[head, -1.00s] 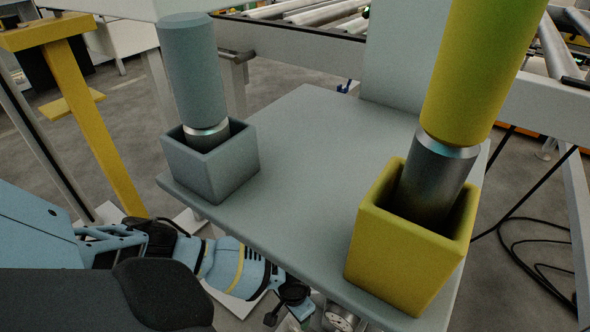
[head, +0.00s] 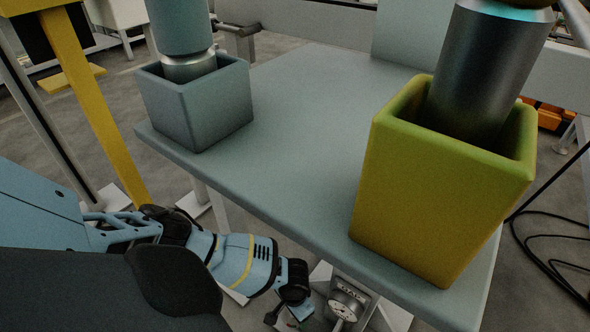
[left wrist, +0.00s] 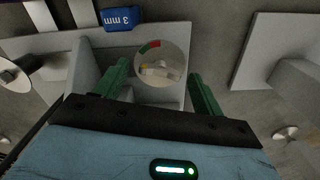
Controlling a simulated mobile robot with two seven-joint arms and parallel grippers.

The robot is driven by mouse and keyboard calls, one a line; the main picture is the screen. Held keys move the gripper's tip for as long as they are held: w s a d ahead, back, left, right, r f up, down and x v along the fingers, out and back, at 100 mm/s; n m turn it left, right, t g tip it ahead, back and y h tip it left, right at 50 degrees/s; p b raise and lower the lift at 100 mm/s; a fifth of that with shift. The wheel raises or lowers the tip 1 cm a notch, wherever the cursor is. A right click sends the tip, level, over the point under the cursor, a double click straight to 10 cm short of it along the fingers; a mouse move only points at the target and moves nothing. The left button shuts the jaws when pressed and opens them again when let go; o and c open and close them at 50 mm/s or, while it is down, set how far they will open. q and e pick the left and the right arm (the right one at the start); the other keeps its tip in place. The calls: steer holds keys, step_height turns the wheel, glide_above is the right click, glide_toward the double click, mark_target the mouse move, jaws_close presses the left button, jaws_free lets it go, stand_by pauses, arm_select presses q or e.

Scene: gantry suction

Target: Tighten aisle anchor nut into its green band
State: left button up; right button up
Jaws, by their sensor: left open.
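A round dial (left wrist: 150,50) with a red band and a green band lies beyond my fingers in the left wrist view. A small pale and yellowish piece (left wrist: 160,71) sits across its middle; I cannot tell whether it is the nut or a pointer. A round white dial (head: 344,307) also shows low under the table edge in the head view. My left gripper (left wrist: 160,84) is open, its two green fingers on either side of the dial, with nothing between them that I can see gripped. In the head view my left gripper (head: 289,313) is left of the dial. My right gripper is not in view.
A grey table (head: 310,120) above the dial carries a grey box (head: 205,112) and a yellow-green box (head: 440,190), each with a cylinder in it. A yellow post (head: 98,120) stands at left.

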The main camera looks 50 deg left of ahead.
arm_select(q)
steer(key=shift+c, duration=0.4)
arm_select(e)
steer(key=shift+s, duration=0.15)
arm_select(q)
steer(key=shift+c, duration=1.2)
steer(key=c, duration=0.7)
steer(key=shift+s+m+p, duration=0.1)
steer(key=shift+m+p, duration=0.6)
steer(key=shift+p, duration=0.1)
steer(key=m, duration=0.2)
steer(key=shift+m+p, duration=0.35)
steer(key=shift+m, duration=0.05)
steer(key=shift+f+m, duration=0.1)
steer(key=shift+m, duration=0.5)
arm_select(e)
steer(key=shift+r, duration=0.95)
